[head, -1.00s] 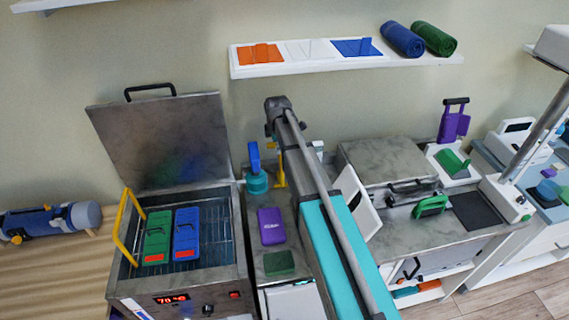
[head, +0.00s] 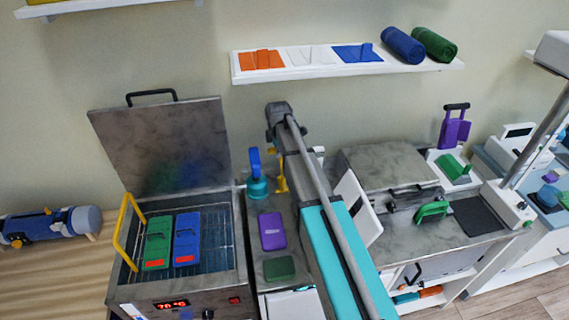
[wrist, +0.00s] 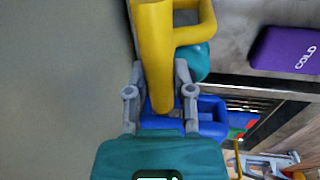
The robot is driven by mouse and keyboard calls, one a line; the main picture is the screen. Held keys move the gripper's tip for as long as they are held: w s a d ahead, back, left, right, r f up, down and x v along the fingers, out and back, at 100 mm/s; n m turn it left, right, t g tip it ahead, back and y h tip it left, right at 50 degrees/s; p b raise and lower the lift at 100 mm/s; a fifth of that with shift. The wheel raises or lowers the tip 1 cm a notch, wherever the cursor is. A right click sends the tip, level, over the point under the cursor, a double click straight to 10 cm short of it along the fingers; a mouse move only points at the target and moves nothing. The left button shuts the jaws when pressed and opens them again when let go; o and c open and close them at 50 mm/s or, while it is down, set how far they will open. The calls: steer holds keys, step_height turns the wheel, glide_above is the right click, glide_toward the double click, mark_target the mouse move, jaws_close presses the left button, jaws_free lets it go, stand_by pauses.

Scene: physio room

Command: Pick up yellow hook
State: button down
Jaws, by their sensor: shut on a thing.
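The yellow hook (wrist: 157,60) stands between the two fingers of my gripper (wrist: 159,88) in the wrist view. The fingers are shut on its thick rounded bar, and its loop sticks out to the right, beyond the fingers. In the head view the yellow hook (head: 281,178) shows as a thin upright piece just left of my arm, by the back wall. My arm hides the gripper there. Whether the hook is clear of the counter cannot be told.
A teal base with a blue handle (head: 256,172) stands close left of the hook. A purple cold pack (head: 271,231) and a dark green block (head: 279,267) lie in front. Left is an open heater (head: 226,270) with green and blue packs. A shelf (head: 345,67) hangs above.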

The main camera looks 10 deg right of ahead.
steer(key=shift+r, duration=0.15)
step_height(320, 180, up, 3)
steer(key=p, duration=0.3)
steer(key=s+r+p, duration=0.9)
steer(key=s+p, duration=0.1)
steer(key=s, duration=0.4)
steer(key=shift+d+r, duration=0.15)
steer(key=shift+r, duration=0.2)
stand_by(0.8)
